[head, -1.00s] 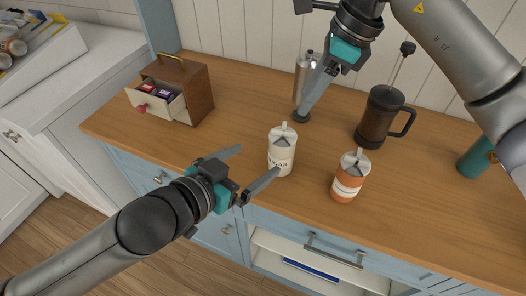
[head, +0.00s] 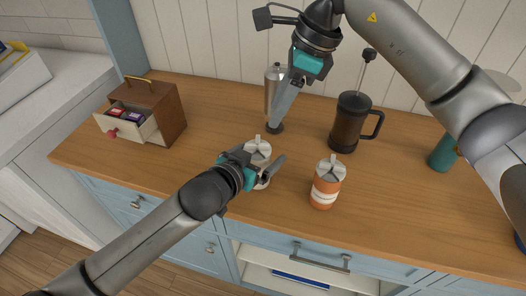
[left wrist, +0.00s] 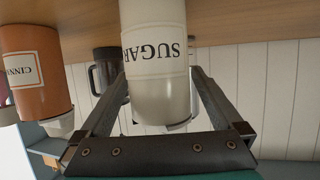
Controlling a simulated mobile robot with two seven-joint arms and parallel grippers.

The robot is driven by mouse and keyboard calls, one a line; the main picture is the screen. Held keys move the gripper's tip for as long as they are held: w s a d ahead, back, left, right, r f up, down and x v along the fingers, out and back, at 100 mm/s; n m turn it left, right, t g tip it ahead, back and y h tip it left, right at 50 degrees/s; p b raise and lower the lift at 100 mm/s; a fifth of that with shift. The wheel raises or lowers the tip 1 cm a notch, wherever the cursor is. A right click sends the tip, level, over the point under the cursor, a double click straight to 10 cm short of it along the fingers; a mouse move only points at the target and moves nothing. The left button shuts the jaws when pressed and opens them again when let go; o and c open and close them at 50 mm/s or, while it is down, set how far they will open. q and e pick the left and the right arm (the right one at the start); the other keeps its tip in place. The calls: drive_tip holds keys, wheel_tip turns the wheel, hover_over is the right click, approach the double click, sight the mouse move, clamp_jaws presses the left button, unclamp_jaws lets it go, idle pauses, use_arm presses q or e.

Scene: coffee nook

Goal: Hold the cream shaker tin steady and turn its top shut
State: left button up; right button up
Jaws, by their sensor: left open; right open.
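The cream shaker tin (head: 264,178) stands upright on the wooden counter, with a grey-white top (head: 258,147); my left gripper partly hides its body. In the left wrist view, which is upside down, the tin (left wrist: 155,80) reads SUGAR and its lower end is out of frame. My left gripper (head: 258,157) is open, with one finger on each side of the tin; I cannot tell whether either touches it. My right gripper (head: 277,118) is open and empty, pointing down behind the tin; only one finger shows clearly.
An orange shaker tin (head: 323,190) stands close to the right. A dark press jug (head: 348,120) and a metal bottle (head: 273,90) stand behind. A wooden box with an open drawer (head: 125,122) is at left, a teal bottle (head: 443,152) at right.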

sight(258, 140)
use_arm(q)
drive_tip(key=shift+w+d+f, duration=0.15)
drive_tip(key=shift+w+d, duration=0.1)
drive_tip(key=shift+w, duration=0.15)
drive_tip(key=shift+c, duration=0.4)
drive_tip(key=c, duration=1.3)
drive_tip(key=shift+c, duration=0.3)
use_arm(e)
drive_tip(key=shift+o, duration=1.4)
drive_tip(key=shift+w+d+r, duration=0.2)
drive_tip(key=shift+w+r, duration=0.05)
drive_tip(key=shift+r, duration=0.05)
drive_tip(key=shift+o, duration=0.4)
drive_tip(key=shift+w+d+r+n, duration=0.3)
drive_tip(key=shift+w+d+r, duration=0.2)
drive_tip(key=shift+r, duration=0.25)
drive_tip(key=x, duration=1.1)
drive_tip(key=shift+s+a+f, duration=0.1)
drive_tip(key=shift+a+f, duration=0.2)
drive_tip(key=shift+a, duration=0.1)
